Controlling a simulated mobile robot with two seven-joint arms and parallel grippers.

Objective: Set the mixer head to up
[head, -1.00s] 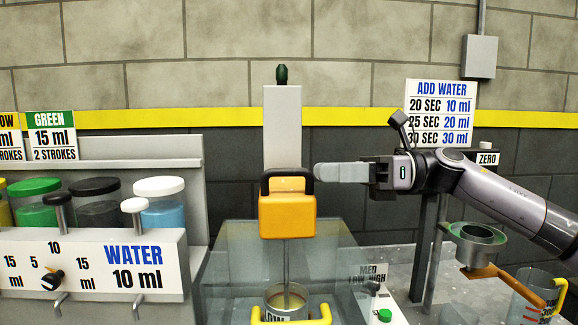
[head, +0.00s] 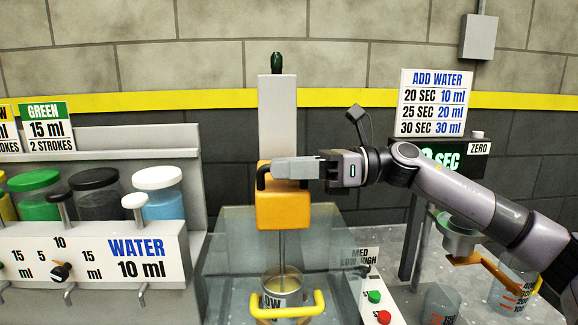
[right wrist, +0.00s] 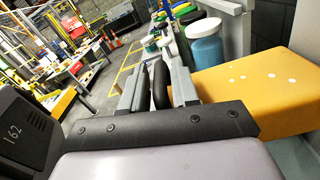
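The mixer head (head: 283,210) is an orange block with a black handle (head: 262,176), low on a grey column (head: 277,120). The orange head (right wrist: 250,92) shows at the right there. My left gripper is not in view.
A clear guard (head: 225,260) surrounds the pail. A dispenser (head: 90,262) with coloured jars stands at the left. A control box with green (head: 375,297) and red (head: 383,318) buttons is at the right.

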